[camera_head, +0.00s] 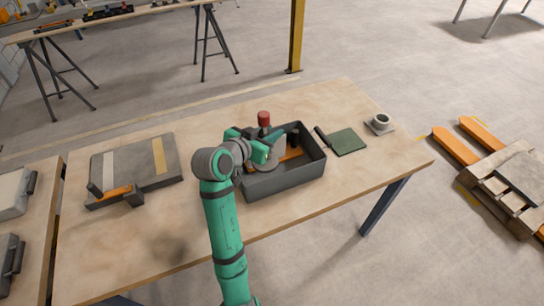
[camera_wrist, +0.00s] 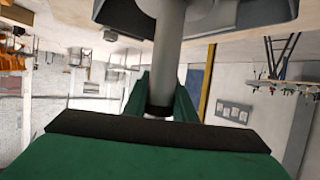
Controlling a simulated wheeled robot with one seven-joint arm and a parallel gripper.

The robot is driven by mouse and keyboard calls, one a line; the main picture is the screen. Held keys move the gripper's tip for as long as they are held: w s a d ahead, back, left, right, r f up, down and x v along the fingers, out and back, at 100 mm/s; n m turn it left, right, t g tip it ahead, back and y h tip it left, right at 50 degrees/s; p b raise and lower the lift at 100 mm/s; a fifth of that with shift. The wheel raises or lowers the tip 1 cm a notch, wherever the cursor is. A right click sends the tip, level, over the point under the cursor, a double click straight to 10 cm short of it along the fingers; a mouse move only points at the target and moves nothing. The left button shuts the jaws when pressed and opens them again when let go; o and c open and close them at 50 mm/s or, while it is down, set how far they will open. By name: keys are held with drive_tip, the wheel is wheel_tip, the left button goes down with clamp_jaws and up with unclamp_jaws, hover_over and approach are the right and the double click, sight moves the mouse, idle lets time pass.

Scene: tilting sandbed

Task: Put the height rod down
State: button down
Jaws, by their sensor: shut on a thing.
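My gripper (camera_head: 262,146) is over the left part of a dark grey open box (camera_head: 290,184) on the wooden table. It is shut on the height rod (camera_wrist: 170,45), a grey round rod that runs between the green fingers in the wrist view, with a dark band near its end. A red knob (camera_head: 264,118) stands just above the gripper and looks like the rod's top. The rod's lower end is by a pale grey disc (camera_head: 266,161) at the box. The arm and fingers hide much of it, and I cannot tell whether it touches the box floor.
A dark green mat (camera_head: 348,141) with a dark handle lies right of the box. A small grey cup-like piece (camera_head: 381,121) stands near the right edge. A grey sloped board (camera_head: 135,168) lies left. Bare table (camera_head: 190,225) is free between board and box.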

wheel_tip(320, 180, down, 11)
drive_tip(key=shift+f, duration=0.1)
idle(0.4)
drive_tip(key=c, duration=1.7)
unclamp_jaws()
drive_tip(key=shift+c, duration=0.2)
drive_tip(key=v, duration=1.2)
drive_tip(key=shift+a, duration=0.1)
